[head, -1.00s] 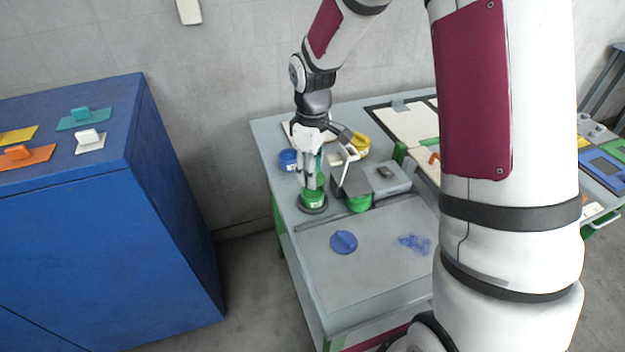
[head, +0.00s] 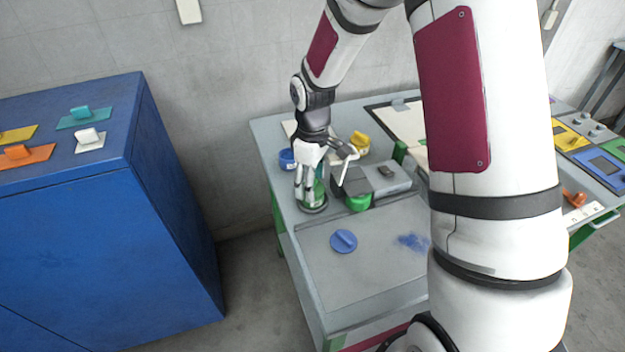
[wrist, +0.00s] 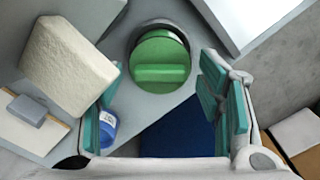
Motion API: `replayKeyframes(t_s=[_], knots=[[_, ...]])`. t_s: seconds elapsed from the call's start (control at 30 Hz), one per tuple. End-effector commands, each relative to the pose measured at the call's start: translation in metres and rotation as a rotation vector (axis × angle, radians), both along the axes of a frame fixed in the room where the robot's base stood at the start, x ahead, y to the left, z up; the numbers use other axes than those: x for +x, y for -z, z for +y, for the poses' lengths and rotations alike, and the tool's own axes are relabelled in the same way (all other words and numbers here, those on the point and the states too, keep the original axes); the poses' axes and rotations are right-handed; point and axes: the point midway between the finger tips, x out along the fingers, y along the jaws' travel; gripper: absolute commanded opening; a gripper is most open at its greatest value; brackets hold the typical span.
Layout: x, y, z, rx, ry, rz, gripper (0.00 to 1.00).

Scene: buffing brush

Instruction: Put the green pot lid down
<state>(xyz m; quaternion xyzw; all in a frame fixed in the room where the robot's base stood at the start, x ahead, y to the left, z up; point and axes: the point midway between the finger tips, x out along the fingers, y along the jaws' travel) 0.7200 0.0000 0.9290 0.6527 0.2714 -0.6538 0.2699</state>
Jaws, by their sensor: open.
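The green pot lid (wrist: 160,62) shows in the wrist view as a round disc with a raised bar handle, seated on a dark round pot or base (wrist: 160,24). In the head view the lid (head: 319,188) is mostly hidden behind my fingers, above a dark ring (head: 313,208) on the grey bench. My gripper (head: 312,190) is open and low over the bench. In the wrist view my teal finger pads (wrist: 165,98) stand apart to the left and right of the lid, with no visible contact.
A blue pot (head: 288,159) stands behind my gripper. A grey block (head: 350,181) with a green round part (head: 358,202) stands close right. A blue knobbed disc (head: 343,241) and a blue patch (head: 412,241) lie in front. A blue cabinet (head: 100,240) is at left.

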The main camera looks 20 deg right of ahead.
Motion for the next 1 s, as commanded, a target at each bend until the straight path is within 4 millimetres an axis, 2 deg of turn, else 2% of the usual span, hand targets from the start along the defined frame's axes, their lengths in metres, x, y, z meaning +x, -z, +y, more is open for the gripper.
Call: replayKeyframes(t_s=[0.17,0.27,0.7,1.0], knots=[[0.001,-0.006,0.000,0.000,0.000,-0.003,0.61],[0.001,-0.018,-0.001,0.000,0.001,-0.004,0.61],[0.001,-0.102,0.000,0.000,0.001,-0.004,0.61],[-0.004,-0.130,0.000,-0.006,0.014,-0.011,0.61]])
